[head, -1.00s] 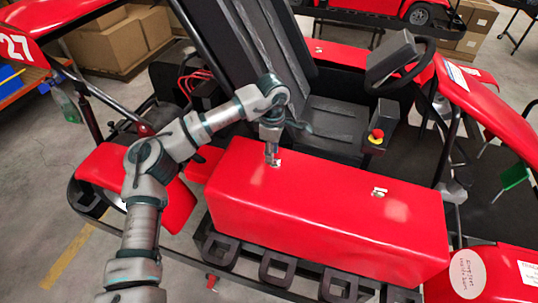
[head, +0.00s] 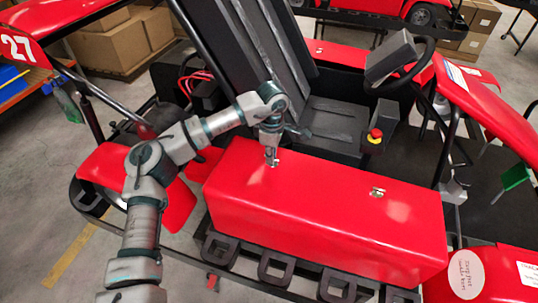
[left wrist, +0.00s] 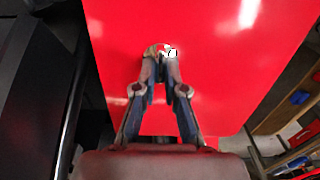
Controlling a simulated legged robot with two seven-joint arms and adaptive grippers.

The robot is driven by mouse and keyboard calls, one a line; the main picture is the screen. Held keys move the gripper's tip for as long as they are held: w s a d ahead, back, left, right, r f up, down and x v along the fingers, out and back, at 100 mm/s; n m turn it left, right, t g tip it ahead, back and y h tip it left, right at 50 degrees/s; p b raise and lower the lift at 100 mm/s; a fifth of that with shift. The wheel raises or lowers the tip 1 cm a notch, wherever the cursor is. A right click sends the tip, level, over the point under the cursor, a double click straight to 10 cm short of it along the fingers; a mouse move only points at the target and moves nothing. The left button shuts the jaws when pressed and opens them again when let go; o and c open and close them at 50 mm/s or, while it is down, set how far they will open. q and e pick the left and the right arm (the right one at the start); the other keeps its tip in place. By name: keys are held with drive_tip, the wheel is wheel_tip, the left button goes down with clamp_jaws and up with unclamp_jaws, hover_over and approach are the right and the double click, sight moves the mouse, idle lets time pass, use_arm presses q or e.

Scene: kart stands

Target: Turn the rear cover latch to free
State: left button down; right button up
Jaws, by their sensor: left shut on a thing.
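The red side cover (head: 310,215) lies along the near side of the kart. Two small metal latches sit on its top. My left gripper (head: 271,160) points down at the rear cover latch, the one on the left. The left wrist view shows the gripper (left wrist: 166,58) with its fingertips close together, shut on the latch (left wrist: 168,50); the fingertips hide part of it. The latch's exact angle cannot be told. The other latch (head: 377,192) stands clear to the right on the same cover. My right gripper is not in view.
The black seat (head: 330,122) rises just behind the cover. Black square loops (head: 275,268) line the cover's lower edge. The cover's top between the latches is clear.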

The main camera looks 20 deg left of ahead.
use_arm(q)
drive_tip(key=shift+d+r+n, duration=0.1)
drive_tip(key=shift+d+n, duration=0.2)
drive_tip(key=shift+d, duration=0.2)
drive_tip(key=n, duration=0.3)
drive_tip(key=shift+a+r+n+p, duration=0.1)
drive_tip(key=shift+n+p, duration=0.2)
drive_tip(key=shift+n, duration=0.1)
drive_tip(key=n, duration=0.4)
drive_tip(key=shift+n, duration=0.3)
drive_tip(key=n, duration=0.4)
drive_tip(key=shift+n+p, duration=0.3)
drive_tip(key=n, duration=0.4)
drive_tip(key=c, duration=1.2)
unclamp_jaws()
drive_tip(key=shift+w, duration=0.15)
drive_tip(key=shift+c, duration=0.2)
wheel_tip(320, 180, up, 12)
